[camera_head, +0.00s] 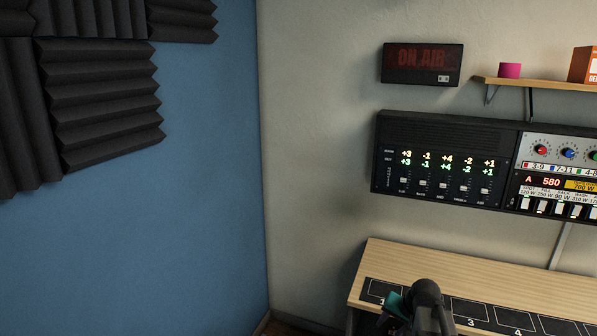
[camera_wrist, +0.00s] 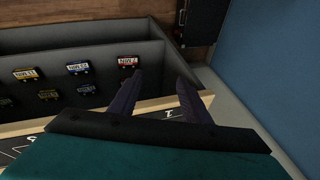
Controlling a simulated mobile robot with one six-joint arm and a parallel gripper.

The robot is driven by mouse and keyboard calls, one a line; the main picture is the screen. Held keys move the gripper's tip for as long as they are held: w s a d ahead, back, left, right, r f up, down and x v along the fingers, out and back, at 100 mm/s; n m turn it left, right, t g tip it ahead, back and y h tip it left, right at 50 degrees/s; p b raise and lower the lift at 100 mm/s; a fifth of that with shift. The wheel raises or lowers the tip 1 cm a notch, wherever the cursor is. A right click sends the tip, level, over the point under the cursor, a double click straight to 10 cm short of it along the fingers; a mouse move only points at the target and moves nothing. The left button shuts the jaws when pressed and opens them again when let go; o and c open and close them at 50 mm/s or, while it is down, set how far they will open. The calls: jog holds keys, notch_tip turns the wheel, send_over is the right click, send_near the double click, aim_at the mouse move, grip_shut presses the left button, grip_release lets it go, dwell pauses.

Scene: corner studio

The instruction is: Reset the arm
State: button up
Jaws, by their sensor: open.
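My gripper (camera_wrist: 160,95) shows in the wrist view with its two dark fingers spread apart and nothing between them. It is over the edge of the wooden desk (camera_wrist: 208,97), near the slot marked 1. In the head view my dark and teal arm end is at the bottom, in front of the wooden desk (camera_head: 400,252) and its numbered slots; the fingers cannot be made out there.
A dark rack (camera_wrist: 100,48) with several small coloured labelled pieces lies beyond the fingers. The blue wall (camera_wrist: 270,70) is close on the right. In the head view, a fader panel (camera_head: 445,160), an ON AIR sign (camera_head: 422,63) and a shelf (camera_head: 540,84) are above the desk.

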jog(key=s+a+f+n+g+h, duration=0.2)
jog(key=s+a+f+n+g, duration=0.3)
jog(key=s+a+f, duration=0.9)
jog(key=s+d+f+n+g+b, duration=0.1)
jog(key=s+f+g+b, duration=0.4)
jog(key=s+f, duration=2.1)
jog(key=f+b, duration=0.2)
jog(key=b, duration=0.3)
jog(key=shift+s+d, duration=0.25)
jog(key=shift+d, duration=0.15)
